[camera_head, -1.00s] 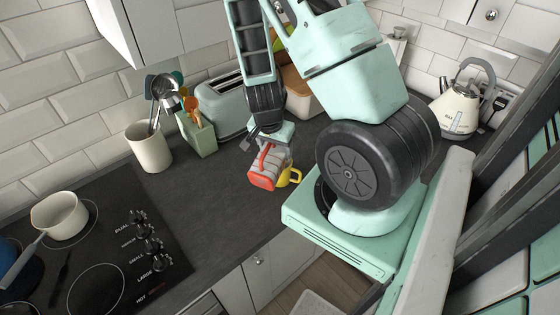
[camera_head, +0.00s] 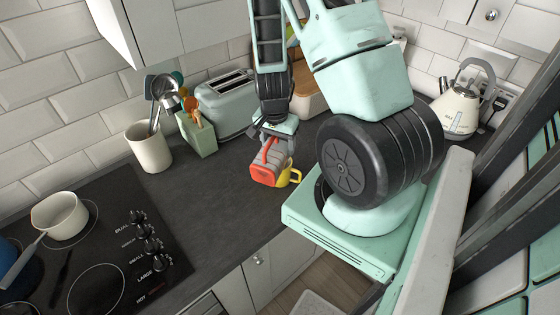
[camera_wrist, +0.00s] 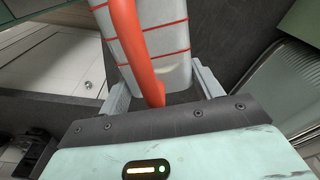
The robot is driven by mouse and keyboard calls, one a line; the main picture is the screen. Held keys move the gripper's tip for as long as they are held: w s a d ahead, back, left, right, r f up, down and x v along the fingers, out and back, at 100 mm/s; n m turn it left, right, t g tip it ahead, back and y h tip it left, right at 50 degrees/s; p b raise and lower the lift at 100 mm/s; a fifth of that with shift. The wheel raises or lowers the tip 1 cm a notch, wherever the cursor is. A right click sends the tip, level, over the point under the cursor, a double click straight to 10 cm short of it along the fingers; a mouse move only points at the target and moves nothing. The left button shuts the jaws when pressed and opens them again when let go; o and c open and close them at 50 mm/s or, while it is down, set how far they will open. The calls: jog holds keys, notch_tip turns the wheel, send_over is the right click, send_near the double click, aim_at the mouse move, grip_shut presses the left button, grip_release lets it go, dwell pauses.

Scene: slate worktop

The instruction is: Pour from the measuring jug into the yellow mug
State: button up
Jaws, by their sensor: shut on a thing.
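The measuring jug (camera_head: 272,160), pale grey with red lines, a red handle and a red end, is held tilted just above the worktop. My gripper (camera_head: 276,143) is shut on the jug. In the wrist view, the jug (camera_wrist: 158,35) sits between the fingers of my gripper (camera_wrist: 163,90), with its red handle running down the middle. The yellow mug (camera_head: 291,180) stands on the worktop just right of and behind the jug, which hides part of it. The mug's inside and any stream from the jug cannot be seen.
A utensil crock (camera_head: 149,150), a green holder (camera_head: 197,137) and a toaster (camera_head: 227,103) stand along the back wall. The hob (camera_head: 95,240) with a saucepan (camera_head: 60,217) is at left. A kettle (camera_head: 457,108) stands at right. The worktop left of the jug is clear.

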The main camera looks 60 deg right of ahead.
jog(key=shift+w+d+y, duration=0.15)
jog(key=shift+d+y, duration=0.75)
jog(key=shift+y, duration=0.4)
dwell(0.9)
jog(key=shift+w+d+f+g+y+p, duration=0.15)
jog(key=shift+d+f+g+y, duration=0.2)
jog(key=shift+y, duration=0.35)
jog(key=shift+w+d+g+y+p, duration=0.15)
jog(key=shift+d+y, duration=0.3)
jog(key=shift+y, duration=0.25)
dwell(0.7)
jog(key=shift+s+a+r+t+h+b, duration=0.2)
jog(key=shift+a+h, duration=0.4)
jog(key=shift+h, duration=0.4)
jog(key=shift+s+a+r+t+h+b, duration=0.1)
jog(key=shift+s+a+t+h, duration=0.1)
jog(key=shift+a+h, duration=0.6)
